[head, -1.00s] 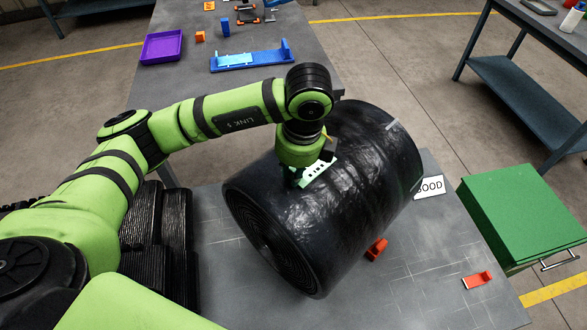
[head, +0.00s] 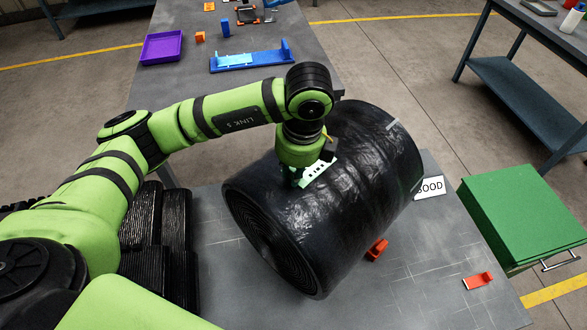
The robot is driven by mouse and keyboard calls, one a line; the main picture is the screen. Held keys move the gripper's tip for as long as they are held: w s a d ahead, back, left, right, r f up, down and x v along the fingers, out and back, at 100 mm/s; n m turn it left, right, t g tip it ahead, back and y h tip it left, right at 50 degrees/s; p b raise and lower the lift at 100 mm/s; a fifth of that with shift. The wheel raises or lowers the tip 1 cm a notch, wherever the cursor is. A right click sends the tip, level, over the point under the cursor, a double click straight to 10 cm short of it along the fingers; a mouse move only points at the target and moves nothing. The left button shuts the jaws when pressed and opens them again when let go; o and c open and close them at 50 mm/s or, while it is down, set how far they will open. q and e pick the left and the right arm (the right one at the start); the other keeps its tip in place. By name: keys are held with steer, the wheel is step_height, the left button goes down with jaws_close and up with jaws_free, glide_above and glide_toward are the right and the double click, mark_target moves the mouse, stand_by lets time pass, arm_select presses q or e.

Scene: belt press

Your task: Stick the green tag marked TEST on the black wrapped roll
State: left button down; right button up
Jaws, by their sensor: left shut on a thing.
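The black wrapped roll (head: 355,190) lies on its side on the grey table, its spiral end facing the lower left. My left gripper (head: 303,180) points down at the roll's upper left side, partly hidden by its own wrist. It is shut on the green tag (head: 320,172), which shows as a small green and white piece against the roll's wrap. I cannot read its marking or tell whether it lies flat on the wrap. My right gripper is not in view.
A white GOOD card (head: 430,187) lies right of the roll. A green cabinet (head: 520,210) stands right; a purple tray (head: 162,46) lies behind.

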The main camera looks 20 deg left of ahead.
arm_select(q)
steer(key=shift+s+f, duration=0.15)
steer(key=shift+f, duration=0.05)
stand_by(0.5)
steer(key=c, duration=1.1)
jaws_free()
steer(key=shift+w+r, duration=0.2)
steer(key=shift+r, duration=0.05)
steer(key=r, duration=0.4)
steer(key=d+r, duration=0.1)
steer(key=r, duration=0.6)
steer(key=shift+s+d+r, duration=0.3)
steer(key=shift+s, duration=0.1)
steer(key=shift+r, duration=0.15)
